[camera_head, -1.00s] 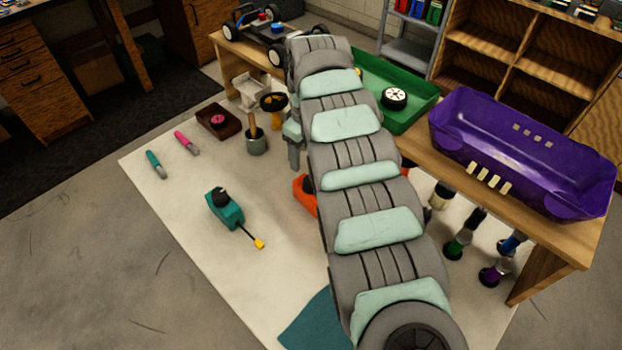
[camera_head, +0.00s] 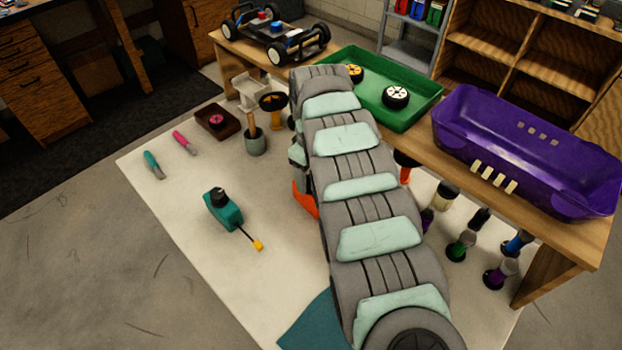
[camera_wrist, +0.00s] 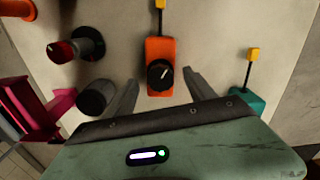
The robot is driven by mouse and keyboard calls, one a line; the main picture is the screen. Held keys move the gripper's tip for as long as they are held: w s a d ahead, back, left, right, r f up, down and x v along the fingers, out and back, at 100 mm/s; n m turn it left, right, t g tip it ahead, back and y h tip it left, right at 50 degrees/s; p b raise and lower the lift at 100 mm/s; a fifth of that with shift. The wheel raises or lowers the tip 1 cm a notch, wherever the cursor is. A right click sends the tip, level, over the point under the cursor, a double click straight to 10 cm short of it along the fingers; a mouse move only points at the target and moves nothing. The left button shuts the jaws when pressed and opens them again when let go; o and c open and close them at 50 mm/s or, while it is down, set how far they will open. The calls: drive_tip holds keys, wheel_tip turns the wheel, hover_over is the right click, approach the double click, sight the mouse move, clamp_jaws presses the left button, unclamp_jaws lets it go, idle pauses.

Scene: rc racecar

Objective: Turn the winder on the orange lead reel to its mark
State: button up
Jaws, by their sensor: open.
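The orange lead reel (camera_wrist: 159,48) lies on the pale mat in the wrist view, with a yellow tip on its short lead. Its black round winder (camera_wrist: 160,75) carries a pale pointer line slanting up and to the right. I cannot make out a separate mark. My gripper (camera_wrist: 164,78) is open, with one finger on each side of the winder and visible gaps to both. I cannot tell its height above the winder. In the head view, my arm hides most of the orange reel (camera_head: 304,201) and my gripper.
A teal reel (camera_head: 224,211) with a yellow-tipped lead lies left of the orange one. A grey-green pot (camera_head: 255,143) and dark tray (camera_head: 217,122) stand behind. Several bottles stand to the right. A bench holds a purple tub (camera_head: 520,140), green tray (camera_head: 425,112) and car chassis (camera_head: 272,38).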

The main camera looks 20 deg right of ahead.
drive_tip(key=shift+f, duration=0.1)
drive_tip(key=shift+n, duration=1.1)
drive_tip(key=n, duration=0.7)
drive_tip(key=shift+n+b, duration=0.3)
drive_tip(key=shift+b, duration=0.05)
drive_tip(key=n, duration=0.5)
drive_tip(key=shift+b, duration=0.35)
drive_tip(key=n, duration=0.5)
drive_tip(key=shift+c, duration=0.5)
clamp_jaws()
